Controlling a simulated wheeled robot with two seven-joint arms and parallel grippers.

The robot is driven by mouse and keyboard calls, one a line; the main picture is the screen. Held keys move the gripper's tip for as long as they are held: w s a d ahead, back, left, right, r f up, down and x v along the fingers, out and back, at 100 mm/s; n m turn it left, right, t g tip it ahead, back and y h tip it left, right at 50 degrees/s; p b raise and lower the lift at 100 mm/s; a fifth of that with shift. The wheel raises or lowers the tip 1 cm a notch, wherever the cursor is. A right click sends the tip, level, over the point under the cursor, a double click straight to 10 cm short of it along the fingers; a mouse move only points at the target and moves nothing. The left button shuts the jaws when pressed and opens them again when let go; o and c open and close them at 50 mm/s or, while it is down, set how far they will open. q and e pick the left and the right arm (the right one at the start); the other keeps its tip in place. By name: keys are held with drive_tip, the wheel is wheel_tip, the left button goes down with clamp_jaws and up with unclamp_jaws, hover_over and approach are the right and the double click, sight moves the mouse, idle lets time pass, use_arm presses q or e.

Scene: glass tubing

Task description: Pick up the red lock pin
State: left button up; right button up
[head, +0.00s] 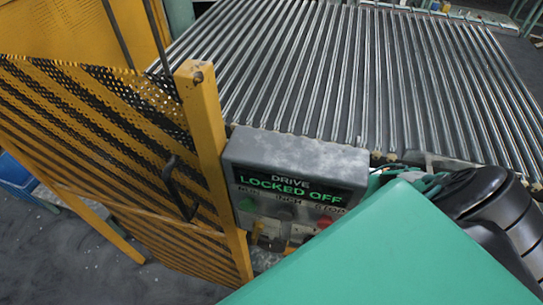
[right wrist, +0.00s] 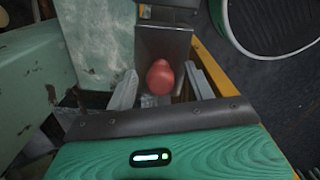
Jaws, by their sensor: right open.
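The red lock pin shows as a rounded red knob (right wrist: 160,77) in the right wrist view, in front of a grey metal plate or bracket (right wrist: 166,45). My right gripper (right wrist: 163,86) is open, with one pale finger on each side of the knob. I cannot tell whether either finger touches it. The pin's lower part is hidden. In the head view a large teal casing and a black arm joint cover the lower right, and neither the pin nor the right gripper's fingers can be made out. My left gripper is not in view.
A grey control box (head: 290,160) reads "DRIVE LOCKED OFF" above a green button (head: 247,205) and a red one (head: 325,222). A yellow post (head: 211,150) and mesh guard (head: 110,150) stand left of it. A roller conveyor (head: 350,70) lies behind.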

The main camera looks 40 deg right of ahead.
drive_tip(key=c, duration=1.1)
drive_tip(key=shift+o, duration=0.2)
drive_tip(key=shift+r, duration=0.15)
